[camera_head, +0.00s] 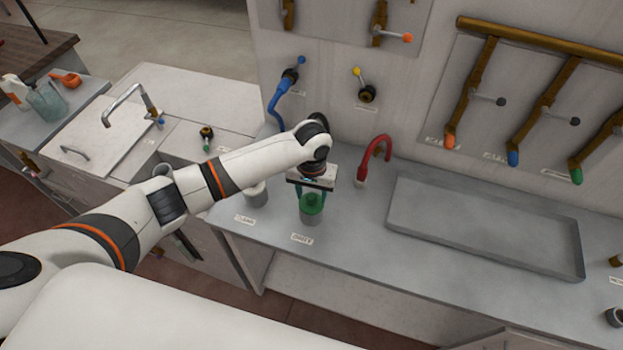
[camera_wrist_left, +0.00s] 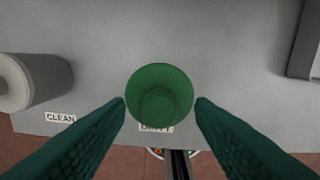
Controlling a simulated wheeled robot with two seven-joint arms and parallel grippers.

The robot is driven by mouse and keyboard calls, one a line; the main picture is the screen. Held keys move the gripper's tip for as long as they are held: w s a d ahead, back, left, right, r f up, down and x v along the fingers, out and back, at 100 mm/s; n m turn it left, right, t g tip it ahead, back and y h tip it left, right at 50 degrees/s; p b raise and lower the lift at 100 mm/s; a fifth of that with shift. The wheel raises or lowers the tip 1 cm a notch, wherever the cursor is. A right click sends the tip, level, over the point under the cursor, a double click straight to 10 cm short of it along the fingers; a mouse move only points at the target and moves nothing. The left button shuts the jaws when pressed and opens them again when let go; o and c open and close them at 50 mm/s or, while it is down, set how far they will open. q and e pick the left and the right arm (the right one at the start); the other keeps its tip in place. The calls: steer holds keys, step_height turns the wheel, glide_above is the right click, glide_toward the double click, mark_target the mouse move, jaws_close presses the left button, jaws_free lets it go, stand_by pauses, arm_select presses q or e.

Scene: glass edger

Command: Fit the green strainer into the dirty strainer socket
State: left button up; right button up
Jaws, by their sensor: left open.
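The green strainer (camera_head: 312,201) stands upright in the grey dirty strainer socket (camera_head: 311,216), behind the label that reads dirty. In the left wrist view the strainer (camera_wrist_left: 160,95) is seen from above and covers the socket. My left gripper (camera_head: 311,192) is open above and around the strainer. In the left wrist view its two green fingers (camera_wrist_left: 160,103) lie on either side of the strainer, with their tips close to its rim. I cannot tell whether they touch it. My right gripper is not in view.
The clean socket (camera_head: 257,194) stands left of the strainer and also shows in the left wrist view (camera_wrist_left: 45,80). A red curved hose (camera_head: 376,155) rises behind to the right. A shallow grey tray (camera_head: 480,257) lies further right. Blue hose (camera_head: 276,105) hangs on the wall.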

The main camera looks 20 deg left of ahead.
arm_select(q)
step_height(320, 180, up, 11)
steer(key=b, duration=0.2)
steer(key=shift+f, duration=0.15)
stand_by(0.3)
